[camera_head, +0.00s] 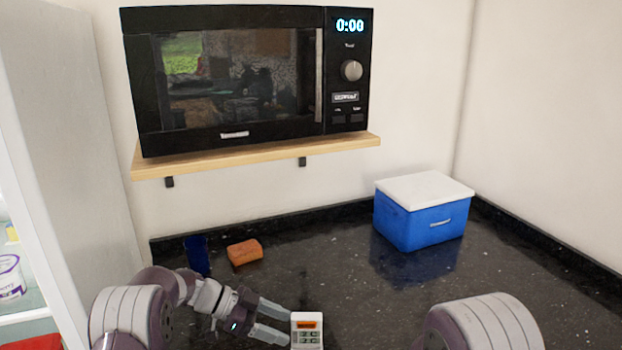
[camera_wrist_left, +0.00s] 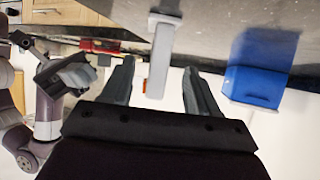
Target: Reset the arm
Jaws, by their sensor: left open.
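My left gripper (camera_head: 282,320) reaches in from the lower left over the dark counter. Its two fingers are spread, and in the left wrist view the open jaws (camera_wrist_left: 158,70) have a gap on both sides of a white device. The white device (camera_head: 307,335) has an orange display and buttons, and is cut off by the bottom edge of the head view. In the wrist view the device (camera_wrist_left: 160,55) shows edge-on between the fingers. Part of what looks like my right arm (camera_wrist_left: 45,110) shows at the left of the wrist view; its jaws are unclear.
A blue cooler with a white lid (camera_head: 420,220) stands at the back right. An orange sponge (camera_head: 244,253) and a dark blue cup (camera_head: 196,256) are behind my left arm. A black microwave (camera_head: 240,80) sits on a wooden shelf (camera_head: 260,153). The counter's middle is clear.

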